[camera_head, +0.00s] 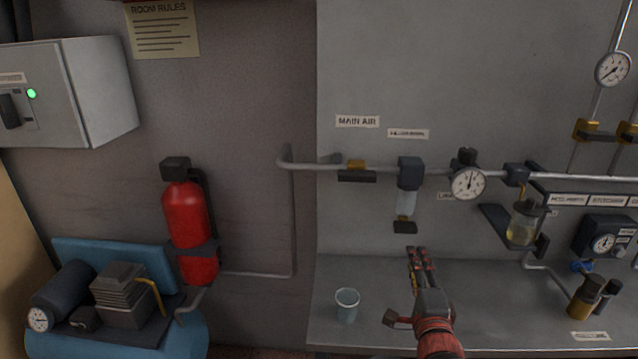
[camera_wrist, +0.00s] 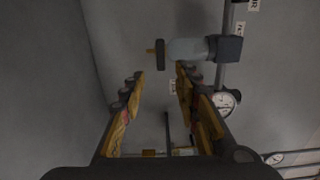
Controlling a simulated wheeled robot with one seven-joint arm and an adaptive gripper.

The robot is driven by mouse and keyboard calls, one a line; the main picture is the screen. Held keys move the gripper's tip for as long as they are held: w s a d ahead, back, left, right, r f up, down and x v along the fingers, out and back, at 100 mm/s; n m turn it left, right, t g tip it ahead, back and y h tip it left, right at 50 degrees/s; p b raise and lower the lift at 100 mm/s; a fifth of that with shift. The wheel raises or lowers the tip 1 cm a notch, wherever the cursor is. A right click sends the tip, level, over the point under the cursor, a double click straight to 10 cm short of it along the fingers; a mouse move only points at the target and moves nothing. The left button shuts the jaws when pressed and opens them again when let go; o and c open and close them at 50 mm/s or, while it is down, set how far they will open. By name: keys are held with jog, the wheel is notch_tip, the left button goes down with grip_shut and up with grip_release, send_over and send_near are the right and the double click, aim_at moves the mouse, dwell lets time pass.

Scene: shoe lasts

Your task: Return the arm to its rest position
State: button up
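My gripper (camera_head: 421,255) is raised over the grey bench, below the main air pipe, with its fingers pointing toward the wall. In the wrist view my gripper (camera_wrist: 161,75) has its two yellow and dark fingers apart, with nothing held between them. The filter with a clear bowl (camera_head: 406,203) hangs from the pipe just above my fingertips in the head view. The same filter shows past the fingertips in the wrist view (camera_wrist: 188,50). I cannot tell the exact distance between them.
A clear cup (camera_head: 347,305) stands on the bench (camera_head: 510,300), left of my arm. A pressure gauge (camera_head: 468,183) and an oil-filled bowl (camera_head: 523,222) are to the right. A red cylinder (camera_head: 190,225) and blue compressor (camera_head: 170,325) are at left. The bench around the cup is clear.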

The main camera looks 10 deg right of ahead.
jog(key=s+f+n+g, duration=0.1)
jog(key=f+n, duration=0.1)
jog(key=f, duration=0.1)
jog(key=s+f+n+g+y, duration=0.1)
jog(key=f+n+g, duration=0.1)
jog(key=f, duration=0.2)
jog(key=s+f+n+g, duration=0.1)
jog(key=f+n+g, duration=0.1)
jog(key=f, duration=0.2)
jog(key=shift+s+a+f+n, duration=0.1)
jog(key=shift+s+a+n, duration=0.05)
jog(key=shift+a+n, duration=0.15)
jog(key=s+a+r+n+g+y+p, duration=0.1)
jog(key=s+a+r+n+g+y, duration=0.1)
jog(key=s+a+n+g, duration=0.45)
jog(key=s+a+r+n+g+y+p, duration=0.1)
jog(key=s+a+n, duration=0.2)
jog(key=s+n, duration=0.5)
jog(key=s+a+r+y+p, duration=0.1)
jog(key=s+a+r, duration=0.4)
jog(key=r, duration=0.6)
jog(key=shift+s+t+p, duration=0.2)
jog(key=shift+t+p, duration=0.15)
jog(key=shift+p, duration=0.45)
